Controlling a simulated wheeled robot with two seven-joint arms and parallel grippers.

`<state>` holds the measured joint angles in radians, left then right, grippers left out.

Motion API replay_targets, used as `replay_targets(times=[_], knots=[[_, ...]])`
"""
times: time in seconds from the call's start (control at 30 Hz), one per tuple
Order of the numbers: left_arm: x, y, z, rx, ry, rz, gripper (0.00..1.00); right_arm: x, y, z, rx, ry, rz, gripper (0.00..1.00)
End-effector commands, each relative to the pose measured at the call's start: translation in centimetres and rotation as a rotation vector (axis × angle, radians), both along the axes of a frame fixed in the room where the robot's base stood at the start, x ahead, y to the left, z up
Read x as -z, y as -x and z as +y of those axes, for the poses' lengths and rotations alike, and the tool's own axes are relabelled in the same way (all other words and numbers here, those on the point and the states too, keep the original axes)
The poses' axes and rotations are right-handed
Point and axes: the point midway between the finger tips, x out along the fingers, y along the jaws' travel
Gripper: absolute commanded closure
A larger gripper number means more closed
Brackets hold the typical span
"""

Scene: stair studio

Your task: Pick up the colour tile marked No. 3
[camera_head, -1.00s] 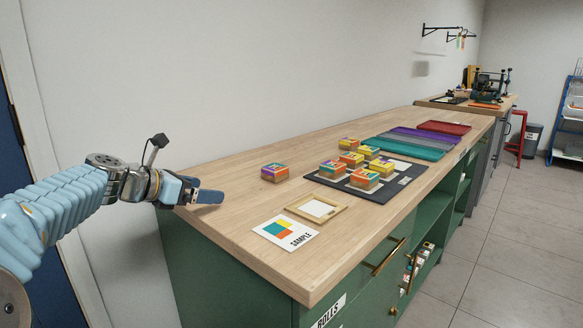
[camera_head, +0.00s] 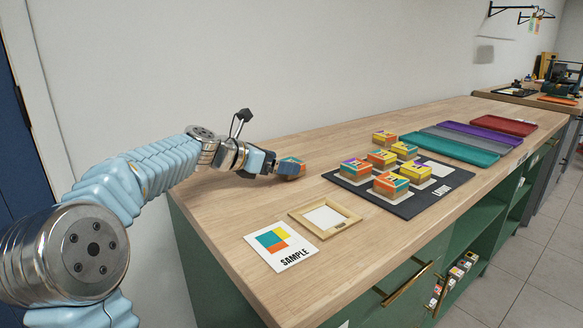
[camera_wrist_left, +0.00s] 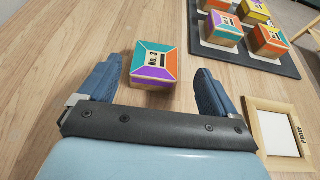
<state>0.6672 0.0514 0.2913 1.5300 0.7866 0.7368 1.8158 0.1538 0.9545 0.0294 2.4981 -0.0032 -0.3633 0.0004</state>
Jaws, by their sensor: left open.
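The colour tile marked No. 3 (camera_wrist_left: 153,64) is a small block with an orange, teal and purple top and a tan base. In the left wrist view it lies on the wooden counter, just ahead of and between the fingers of my left gripper (camera_wrist_left: 150,92). The fingers are apart and I see no contact with the tile. In the head view the tile (camera_head: 292,168) is partly hidden behind my left gripper (camera_head: 284,165), which is low over the counter. My right gripper is not in view.
A dark layout mat (camera_head: 408,208) with several colour tiles lies to the right. A small wooden frame (camera_head: 348,222) and a sample card (camera_head: 297,254) lie nearer the front edge. Teal, purple and red trays (camera_head: 466,154) are farther along. The wall (camera_head: 200,60) runs behind the counter.

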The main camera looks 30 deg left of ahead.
Motion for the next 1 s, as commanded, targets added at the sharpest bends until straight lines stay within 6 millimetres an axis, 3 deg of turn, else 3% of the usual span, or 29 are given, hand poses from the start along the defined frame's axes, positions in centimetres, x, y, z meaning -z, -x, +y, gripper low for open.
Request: replay_targets(times=[0.5,0.77,1.0], knots=[[2.0,-5.7,-1.6,0.001,0.002,0.000,0.08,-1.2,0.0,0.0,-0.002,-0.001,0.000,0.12],[2.2,-6.1,-1.7,-0.001,0.000,-0.001,0.08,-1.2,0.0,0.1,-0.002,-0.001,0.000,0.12],[2.2,-6.1,-1.7,-0.001,0.000,-0.001,0.44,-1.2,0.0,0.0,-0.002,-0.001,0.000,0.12]])
